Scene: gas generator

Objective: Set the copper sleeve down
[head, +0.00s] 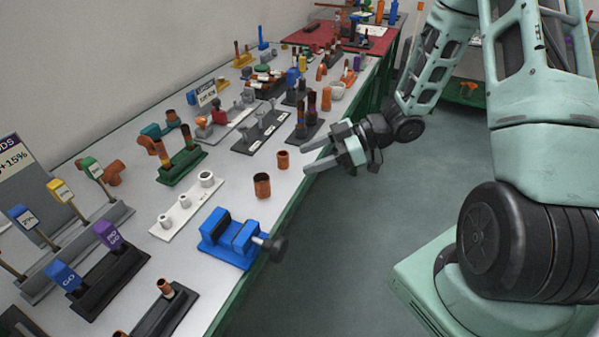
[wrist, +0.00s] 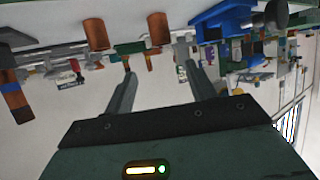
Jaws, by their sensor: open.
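Two upright copper sleeves stand on the white table near its front edge. The smaller sleeve (head: 283,159) is closest to my gripper (head: 308,161), just left of the fingertips. The larger sleeve (head: 262,186) stands further left, nearer the blue vise. In the wrist view, which looks upside down, two copper sleeves hang at the top, one left (wrist: 97,34) and one near the middle (wrist: 158,29). My gripper (wrist: 160,72) is open, with nothing between its fingers. It points at the table from over the front edge and looks apart from both sleeves.
A blue vise (head: 232,238) with a black handle stands at the table edge. A white stand with pegs (head: 187,207) and a green stand with copper tubes (head: 183,164) lie behind. A grey peg rack (head: 262,128) is beyond. Table around the sleeves is clear.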

